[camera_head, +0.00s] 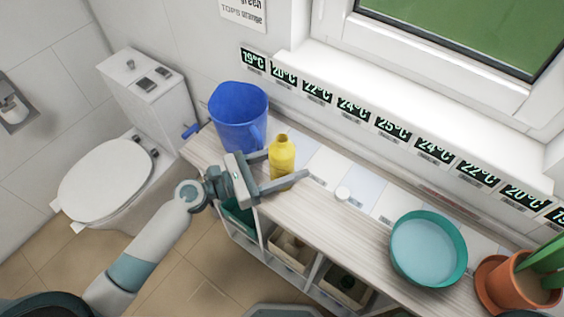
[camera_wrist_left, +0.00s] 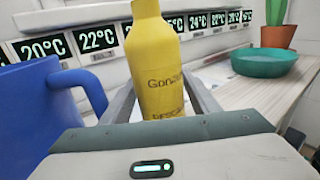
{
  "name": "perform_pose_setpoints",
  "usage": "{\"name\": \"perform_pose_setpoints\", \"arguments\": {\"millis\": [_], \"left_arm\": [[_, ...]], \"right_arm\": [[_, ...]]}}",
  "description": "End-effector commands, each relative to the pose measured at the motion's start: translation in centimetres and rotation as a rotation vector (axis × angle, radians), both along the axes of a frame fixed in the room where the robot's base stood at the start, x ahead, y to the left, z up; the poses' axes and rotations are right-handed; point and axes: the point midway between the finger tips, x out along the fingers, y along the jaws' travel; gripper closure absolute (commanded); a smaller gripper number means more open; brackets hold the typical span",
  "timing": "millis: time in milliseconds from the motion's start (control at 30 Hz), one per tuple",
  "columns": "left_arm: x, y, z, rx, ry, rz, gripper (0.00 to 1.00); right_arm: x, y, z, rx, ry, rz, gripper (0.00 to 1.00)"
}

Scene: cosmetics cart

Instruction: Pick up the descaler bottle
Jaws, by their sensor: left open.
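The descaler bottle (camera_head: 282,158) is yellow and stands upright on the wooden shelf top beside the blue jug. In the left wrist view the yellow bottle (camera_wrist_left: 155,62) rises in the middle, with dark lettering partly cut off by my gripper's body. My left gripper (camera_head: 286,169) is open, with one finger on each side of the bottle. In the left wrist view the fingers (camera_wrist_left: 160,100) also flank it, and I cannot tell whether either touches it. My right gripper is not in view.
A blue jug (camera_head: 238,115) stands close behind my left gripper. Open compartments (camera_head: 290,250) lie below the shelf's front edge. The wall and window sill border the back.

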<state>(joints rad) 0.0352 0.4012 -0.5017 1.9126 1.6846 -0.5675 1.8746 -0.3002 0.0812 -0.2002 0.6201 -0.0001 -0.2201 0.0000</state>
Motion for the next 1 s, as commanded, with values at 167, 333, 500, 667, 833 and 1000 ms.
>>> {"name": "perform_pose_setpoints", "arguments": {"millis": [167,333,500,667,833,1000], "left_arm": [[0.8,-1.7,0.1,-0.001,0.0,0.0,0.45],[0.9,-2.0,0.0,-0.001,0.0,0.001,0.45],[0.9,-1.9,0.0,0.0,0.0,0.001,0.45],[0.9,-1.9,0.0,0.0,0.0,0.001,0.45],[0.9,-1.9,0.0,0.0,0.0,0.001,0.78],[0.9,-1.9,0.1,-0.001,-0.002,0.001,0.89]], "right_arm": [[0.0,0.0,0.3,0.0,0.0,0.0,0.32],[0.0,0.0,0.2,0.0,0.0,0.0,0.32],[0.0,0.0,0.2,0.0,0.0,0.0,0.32],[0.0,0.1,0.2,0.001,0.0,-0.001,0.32],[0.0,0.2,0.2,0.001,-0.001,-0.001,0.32],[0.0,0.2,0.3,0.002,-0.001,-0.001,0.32]]}}
